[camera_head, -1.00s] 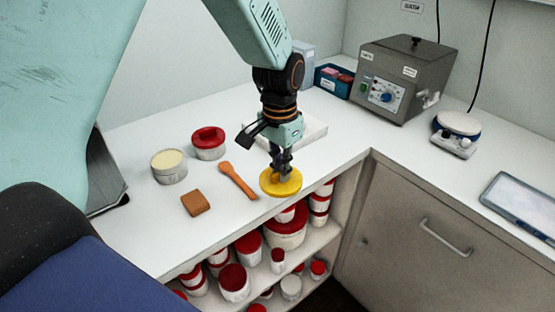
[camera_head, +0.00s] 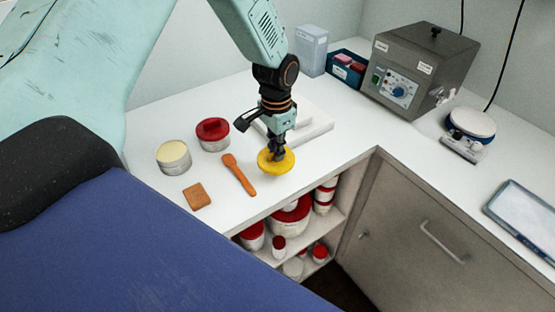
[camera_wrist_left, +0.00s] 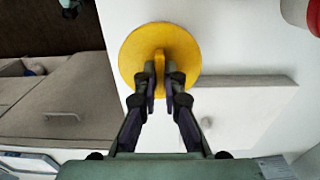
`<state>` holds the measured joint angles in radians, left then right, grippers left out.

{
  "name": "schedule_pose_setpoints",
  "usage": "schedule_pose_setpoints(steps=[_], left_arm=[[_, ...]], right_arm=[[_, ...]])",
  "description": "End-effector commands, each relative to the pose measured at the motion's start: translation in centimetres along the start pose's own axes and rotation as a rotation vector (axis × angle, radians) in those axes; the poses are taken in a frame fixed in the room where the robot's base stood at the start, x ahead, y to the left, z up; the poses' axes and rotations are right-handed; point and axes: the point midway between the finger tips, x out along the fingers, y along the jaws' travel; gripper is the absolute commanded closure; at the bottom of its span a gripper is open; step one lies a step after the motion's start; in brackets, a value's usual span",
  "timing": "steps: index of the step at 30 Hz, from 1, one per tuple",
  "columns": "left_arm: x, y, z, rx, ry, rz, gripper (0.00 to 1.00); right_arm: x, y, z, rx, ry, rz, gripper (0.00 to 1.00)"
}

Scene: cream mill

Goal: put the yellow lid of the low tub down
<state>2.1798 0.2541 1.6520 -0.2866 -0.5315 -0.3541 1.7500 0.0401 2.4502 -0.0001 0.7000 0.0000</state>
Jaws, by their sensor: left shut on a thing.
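My left gripper (camera_head: 276,152) is shut on the raised grip of the round yellow lid (camera_head: 276,166). The lid is held flat, grip upward, at the counter's front part, right of the orange spatula. I cannot tell whether it touches the counter. In the left wrist view, the lid (camera_wrist_left: 135,50) lies beyond my left fingertips (camera_wrist_left: 160,80), which pinch its grip. An open low tub with pale cream contents (camera_head: 173,158) stands on the counter to the left, apart from the lid.
A red-lidded tub (camera_head: 212,135), an orange spatula (camera_head: 238,175) and a brown block (camera_head: 197,196) are left of the lid. A white slab (camera_head: 312,128) lies behind it. A grey machine (camera_head: 418,75) stands further right. Shelves below hold several red-lidded tubs (camera_head: 290,217).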

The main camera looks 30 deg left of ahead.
Motion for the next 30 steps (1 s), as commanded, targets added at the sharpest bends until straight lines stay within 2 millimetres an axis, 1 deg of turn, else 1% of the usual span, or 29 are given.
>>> schedule_pose_setpoints(steps=[4, 9, 11, 20, 25, 26, 30], left_arm=[[1.4, -0.1, 0.0, 0.0, 0.0, 0.0, 1.0], [3.7, -0.1, -0.2, 0.0, 0.0, -0.001, 1.0], [4.1, -0.1, -0.2, 0.001, 0.0, -0.001, 1.0], [4.3, -0.2, -0.5, 0.0, 0.003, -0.001, 1.0], [4.8, -0.2, -0.5, -0.001, 0.002, -0.001, 1.0], [4.8, -0.2, -0.5, -0.001, 0.002, -0.001, 0.91], [4.8, -0.2, -0.4, 0.0, 0.001, 0.0, 0.79]], right_arm=[[-0.1, 0.0, 0.0, 0.001, 0.0, 0.0, 0.6], [-0.1, 0.0, 0.0, 0.0, 0.0, 0.0, 0.6], [-0.1, 0.0, 0.0, 0.0, 0.0, 0.0, 0.6], [-0.1, 0.0, 0.0, 0.0, 0.0, 0.0, 0.6], [0.2, 0.0, 0.0, 0.0, 0.0, 0.0, 0.6], [0.2, 0.0, 0.0, 0.0, 0.0, 0.0, 0.6], [0.1, 0.0, 0.0, 0.0, 0.0, 0.0, 0.6]])
